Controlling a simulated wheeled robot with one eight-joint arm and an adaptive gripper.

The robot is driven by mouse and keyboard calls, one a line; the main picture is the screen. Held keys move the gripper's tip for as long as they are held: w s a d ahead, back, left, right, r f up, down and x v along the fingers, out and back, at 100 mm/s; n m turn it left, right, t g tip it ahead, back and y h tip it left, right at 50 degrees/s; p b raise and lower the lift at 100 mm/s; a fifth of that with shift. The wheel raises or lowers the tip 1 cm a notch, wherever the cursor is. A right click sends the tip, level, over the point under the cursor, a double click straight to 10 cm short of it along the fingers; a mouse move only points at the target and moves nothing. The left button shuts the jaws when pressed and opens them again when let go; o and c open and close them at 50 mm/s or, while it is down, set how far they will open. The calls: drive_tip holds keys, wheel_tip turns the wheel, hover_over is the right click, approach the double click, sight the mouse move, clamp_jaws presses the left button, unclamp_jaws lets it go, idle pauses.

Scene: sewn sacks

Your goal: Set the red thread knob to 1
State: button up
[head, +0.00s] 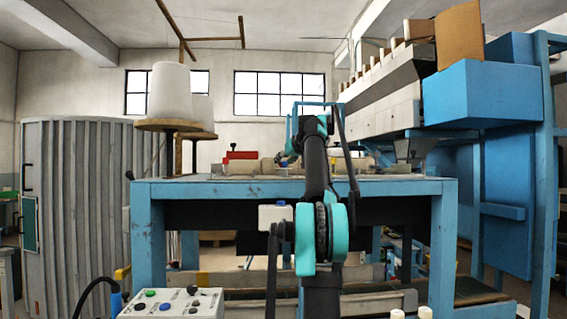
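A small red part (240,155) stands on the far side of the blue work table, left of my arm. A small dark piece sits on top of it. It may be the red thread knob, but it is too small to be sure, and no numbers or pointer can be read. My arm rises through the middle of the view. My gripper (286,159) seems to be at its far end, above the table and right of the red part, apart from it. The fingers are too small and partly hidden to show whether they are open.
The blue table (390,187) spans the middle. White thread cones (170,92) stand at its left. A control box (172,303) with buttons is at the lower left. A blue machine housing (480,92) and frame crowd the right. A grey corrugated enclosure (80,200) stands left.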

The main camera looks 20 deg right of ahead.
drive_tip(key=shift+w+f, duration=0.1)
drive_tip(key=shift+w, duration=0.05)
clamp_jaws()
drive_tip(key=shift+a+m+h, duration=0.2)
drive_tip(key=shift+m+h, duration=0.5)
drive_tip(key=shift+h, duration=0.2)
drive_tip(key=shift+w+a+m+g+h, duration=0.1)
drive_tip(key=shift+a+m+g+h, duration=0.1)
drive_tip(key=shift+m+h, duration=0.8)
drive_tip(key=shift+a+m+g+h, duration=0.15)
drive_tip(key=shift+m+g+h, duration=0.05)
drive_tip(key=shift+m+h, duration=0.8)
drive_tip(key=shift+w+a+m+g+h, duration=0.1)
drive_tip(key=shift+a+m+g+h, duration=0.05)
drive_tip(key=shift+m+g+h, duration=0.8)
drive_tip(key=shift+w+a+m+g+h, duration=0.1)
drive_tip(key=shift+m+g+h, duration=0.45)
drive_tip(key=shift+m+h, duration=0.7)
drive_tip(key=shift+m+g+h, duration=0.4)
drive_tip(key=shift+h, duration=0.1)
